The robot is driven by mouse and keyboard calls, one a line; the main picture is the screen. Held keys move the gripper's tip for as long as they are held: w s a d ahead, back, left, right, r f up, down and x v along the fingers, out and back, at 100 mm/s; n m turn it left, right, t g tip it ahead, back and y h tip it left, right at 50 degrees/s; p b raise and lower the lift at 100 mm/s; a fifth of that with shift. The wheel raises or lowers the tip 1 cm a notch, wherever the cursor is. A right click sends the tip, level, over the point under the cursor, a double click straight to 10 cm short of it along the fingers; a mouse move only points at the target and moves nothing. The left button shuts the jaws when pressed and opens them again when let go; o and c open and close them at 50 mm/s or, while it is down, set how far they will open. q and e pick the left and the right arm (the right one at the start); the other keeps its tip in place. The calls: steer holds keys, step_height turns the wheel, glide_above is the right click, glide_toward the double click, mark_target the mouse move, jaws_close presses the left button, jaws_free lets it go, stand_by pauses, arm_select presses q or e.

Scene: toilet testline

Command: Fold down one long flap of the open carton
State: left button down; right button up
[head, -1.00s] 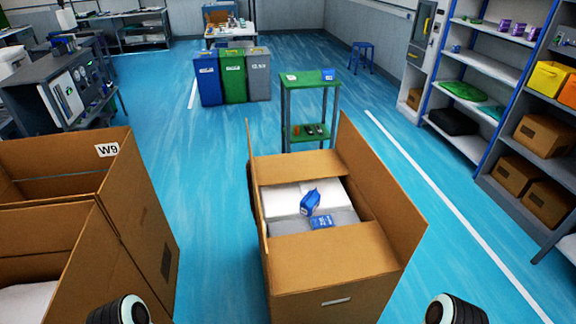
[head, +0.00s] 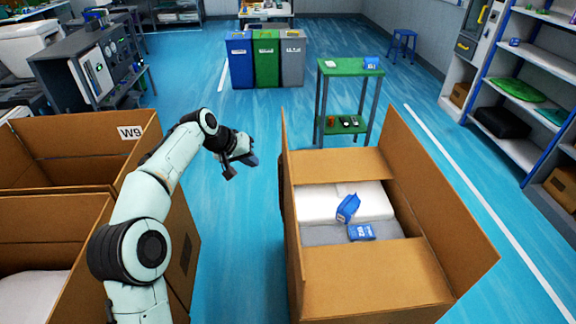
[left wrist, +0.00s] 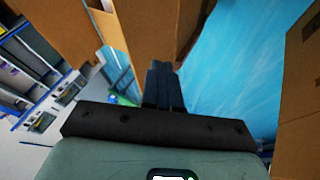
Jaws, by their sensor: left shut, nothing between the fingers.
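The open carton (head: 370,285) stands on the floor at centre right in the head view. Its left long flap (head: 292,190) stands nearly upright; its right long flap (head: 440,190) stands up, leaning outward. The far short flap (head: 345,166) and near short flap lie folded inward. White packs (head: 318,204) and two blue packs (head: 348,207) show between them. My left gripper (head: 240,172) is shut and empty, left of the left long flap and apart from it. Its closed fingers (left wrist: 164,82) also show in the left wrist view. My right gripper is out of view.
Open cartons marked W9 (head: 80,171) stand at the left, beside my left arm. A green two-level stand (head: 345,70) is just behind the carton. Bins (head: 266,60) stand farther back, and shelves (head: 500,125) line the right. Blue floor is clear between the cartons.

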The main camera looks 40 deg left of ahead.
arm_select(q)
steer(key=w+d+f+p, duration=0.1)
steer(key=w+d+f, duration=0.3)
steer(key=w+f, duration=0.2)
steer(key=shift+w+f, duration=0.35)
steer(key=shift+w, duration=0.7)
steer(key=shift+d, duration=0.1)
